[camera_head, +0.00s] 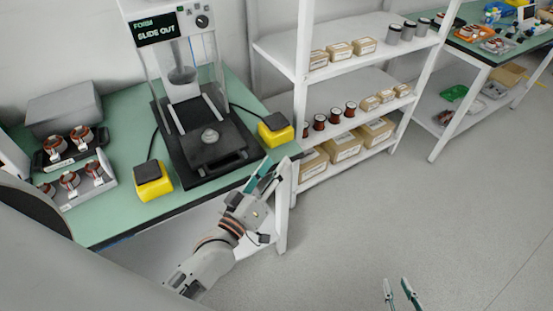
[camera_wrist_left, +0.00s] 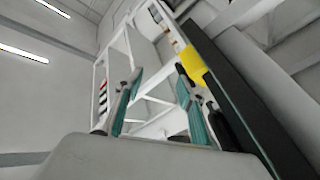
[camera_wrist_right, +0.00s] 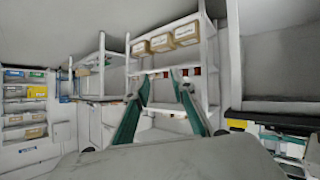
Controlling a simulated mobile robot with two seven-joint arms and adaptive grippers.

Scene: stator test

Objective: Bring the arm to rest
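My left gripper (camera_head: 268,177) is by the front right corner of the green-topped table, its teal fingers pointing up and away. In the left wrist view its two fingers (camera_wrist_left: 158,90) stand apart with nothing between them. My right gripper (camera_head: 399,290) shows only its fingertips at the bottom edge of the head view, over bare floor. In the right wrist view its fingers (camera_wrist_right: 161,82) are apart and empty. Most of the right arm is out of the head view.
The green table (camera_head: 112,215) bears a press (camera_head: 207,140), yellow button boxes (camera_head: 152,181) (camera_head: 276,130) and trays of copper-wound parts. A white shelf (camera_head: 300,75) with boxes stands right of my left gripper. Another table (camera_head: 480,55) is far right. Floor (camera_head: 440,220) on the right is clear.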

